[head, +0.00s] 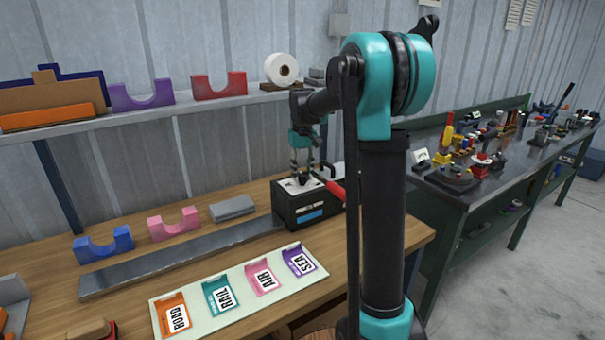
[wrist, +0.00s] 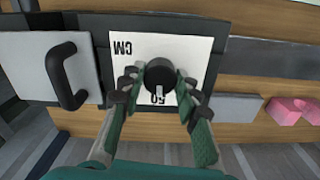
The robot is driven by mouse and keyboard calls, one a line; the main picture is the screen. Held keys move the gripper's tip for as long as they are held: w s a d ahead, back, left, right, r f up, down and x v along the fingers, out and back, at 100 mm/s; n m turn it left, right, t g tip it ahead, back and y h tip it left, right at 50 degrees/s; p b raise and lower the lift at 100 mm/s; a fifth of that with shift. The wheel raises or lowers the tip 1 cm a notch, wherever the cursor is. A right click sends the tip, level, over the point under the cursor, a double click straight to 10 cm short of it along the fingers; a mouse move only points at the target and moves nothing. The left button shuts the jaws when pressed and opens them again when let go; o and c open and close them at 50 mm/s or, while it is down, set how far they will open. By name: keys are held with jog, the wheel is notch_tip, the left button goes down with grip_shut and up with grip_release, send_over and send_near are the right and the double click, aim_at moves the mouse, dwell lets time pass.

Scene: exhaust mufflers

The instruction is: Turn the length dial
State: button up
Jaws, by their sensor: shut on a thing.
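The length dial (wrist: 158,73) is a round black knob with a white pointer mark on a white plate (wrist: 120,30) in the wrist view. The plate reads "CM" and "50", with the pointer by the "50". It tops a dark box (head: 291,212) on the wooden bench in the head view. My gripper (wrist: 160,84) is shut on the dial, one green finger on each side. In the head view my gripper (head: 303,172) points down onto the box top, and the dial is mostly hidden there.
A black handle (wrist: 66,75) on a grey panel stands left of the plate in the wrist view. A red handle (head: 334,188) sticks out from the box. Colored cards (head: 222,297) lie in front; blue (head: 103,244) and pink (head: 174,224) cradles stand left.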

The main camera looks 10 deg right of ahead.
aim_at(303, 174)
dwell(0.3)
jog(key=o, duration=1.2)
jog(key=shift+c, duration=0.2)
notch_tip(303, 174, up, 12)
